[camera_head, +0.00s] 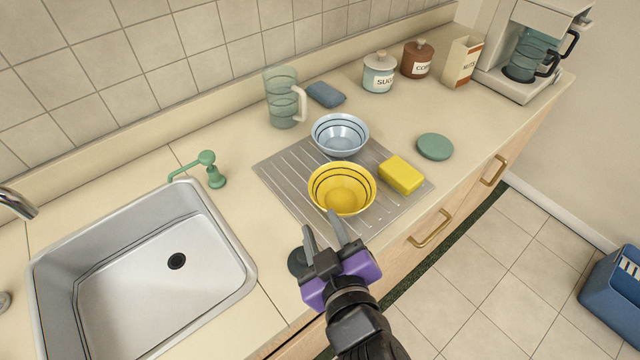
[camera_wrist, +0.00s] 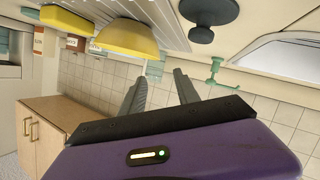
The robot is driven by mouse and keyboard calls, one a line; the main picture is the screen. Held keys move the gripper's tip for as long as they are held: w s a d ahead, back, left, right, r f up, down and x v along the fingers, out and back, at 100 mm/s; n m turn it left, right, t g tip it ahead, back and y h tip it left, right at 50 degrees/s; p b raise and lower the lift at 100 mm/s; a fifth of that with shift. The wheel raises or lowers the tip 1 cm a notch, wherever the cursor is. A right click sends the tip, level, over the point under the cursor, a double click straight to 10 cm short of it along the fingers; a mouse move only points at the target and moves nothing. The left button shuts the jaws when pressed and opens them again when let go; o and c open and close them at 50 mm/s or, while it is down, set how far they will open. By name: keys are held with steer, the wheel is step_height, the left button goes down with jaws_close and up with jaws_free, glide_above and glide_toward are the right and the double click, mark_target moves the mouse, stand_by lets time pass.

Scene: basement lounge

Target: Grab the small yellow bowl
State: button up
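The small yellow bowl (camera_head: 342,190) with dark rings inside sits upright on the ribbed metal drainboard (camera_head: 278,172). In the wrist view, which looks upside down, the yellow bowl (camera_wrist: 128,36) shows at the top, left of centre, beyond the fingertips. My gripper (camera_head: 321,221) is open and empty, at the bowl's near side. One fingertip is at or close to the near rim in the head view; I cannot tell whether it touches. My gripper's two grey fingers (camera_wrist: 158,84) also show spread apart in the wrist view.
A pale blue bowl (camera_head: 340,135) stands just behind, and a yellow sponge (camera_head: 401,174) lies to the right. A dark round stopper (camera_head: 297,262) is by my left finger. The sink (camera_head: 150,270) is at left, a glass pitcher (camera_head: 282,98) behind. Counter at right is partly clear.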

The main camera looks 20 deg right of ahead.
mark_target(319, 204)
steer(key=shift+s+d+f, duration=0.1)
steer(key=shift+d+f, duration=0.3)
steer(key=shift+d, duration=0.1)
steer(key=p+x, duration=0.1)
steer(key=x, duration=0.5)
steer(key=p+x, duration=0.2)
steer(key=x, duration=0.3)
steer(key=shift+w+d+f, duration=0.25)
steer(key=shift+d+f, duration=0.05)
steer(key=shift+f, duration=0.05)
jaws_close()
steer(key=shift+f+g, duration=0.15)
steer(key=shift+g, duration=0.15)
stand_by(0.4)
